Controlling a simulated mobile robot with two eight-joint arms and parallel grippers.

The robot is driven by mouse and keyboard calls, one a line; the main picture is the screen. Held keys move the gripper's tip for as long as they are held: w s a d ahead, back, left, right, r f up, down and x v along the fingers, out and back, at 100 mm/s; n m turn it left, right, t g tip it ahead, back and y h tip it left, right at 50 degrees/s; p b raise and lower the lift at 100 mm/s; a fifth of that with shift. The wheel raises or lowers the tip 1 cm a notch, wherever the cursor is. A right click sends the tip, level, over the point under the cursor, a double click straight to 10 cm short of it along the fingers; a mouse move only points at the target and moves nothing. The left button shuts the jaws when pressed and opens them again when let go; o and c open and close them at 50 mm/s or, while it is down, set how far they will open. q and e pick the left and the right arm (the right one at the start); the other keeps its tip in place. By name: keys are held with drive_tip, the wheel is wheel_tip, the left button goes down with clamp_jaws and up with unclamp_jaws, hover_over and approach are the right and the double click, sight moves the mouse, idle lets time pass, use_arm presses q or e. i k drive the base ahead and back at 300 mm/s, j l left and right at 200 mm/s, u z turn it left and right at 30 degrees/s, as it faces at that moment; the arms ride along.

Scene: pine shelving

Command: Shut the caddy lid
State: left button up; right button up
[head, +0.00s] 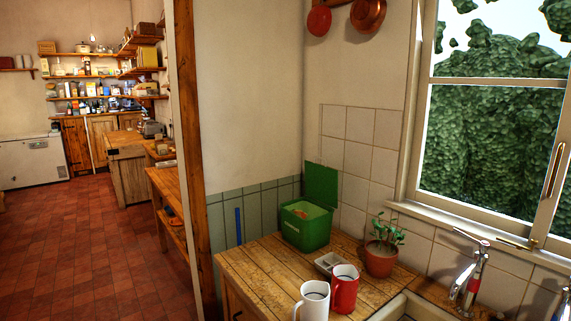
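The green caddy (306,229) stands at the back left corner of the wooden counter, close to the tiled wall. Its green lid (321,184) is open and stands upright at the back of the box. Something orange-brown shows inside the caddy through the open top. Neither of my grippers is in the head view.
A potted plant (381,258) stands right of the caddy. A small white dish (329,262), a red mug (344,289) and a white mug (312,300) stand in front. The sink tap (470,278) is at right. Bare wooden counter (262,274) lies front left of the caddy.

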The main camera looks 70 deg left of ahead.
sight(321, 181)
drive_tip(key=u, duration=2.3)
drive_tip(key=j+z, duration=0.1)
drive_tip(key=z, duration=0.35)
drive_tip(key=i+j+z, duration=0.1)
drive_tip(key=z, duration=0.3)
drive_tip(key=j+z, duration=0.1)
drive_tip(key=z, duration=0.35)
drive_tip(key=j+z, duration=0.15)
drive_tip(key=z, duration=0.25)
drive_tip(key=j+z, duration=0.4)
drive_tip(key=k+j+z, duration=0.2)
drive_tip(key=j+z, duration=0.2)
drive_tip(key=j, duration=0.15)
drive_tip(key=k+j+z, duration=0.15)
drive_tip(key=j, duration=0.2)
drive_tip(key=k+j+z, duration=0.1)
drive_tip(key=j, duration=0.2)
drive_tip(key=k+j+z, duration=0.15)
drive_tip(key=k+j, duration=0.1)
drive_tip(key=j, duration=0.05)
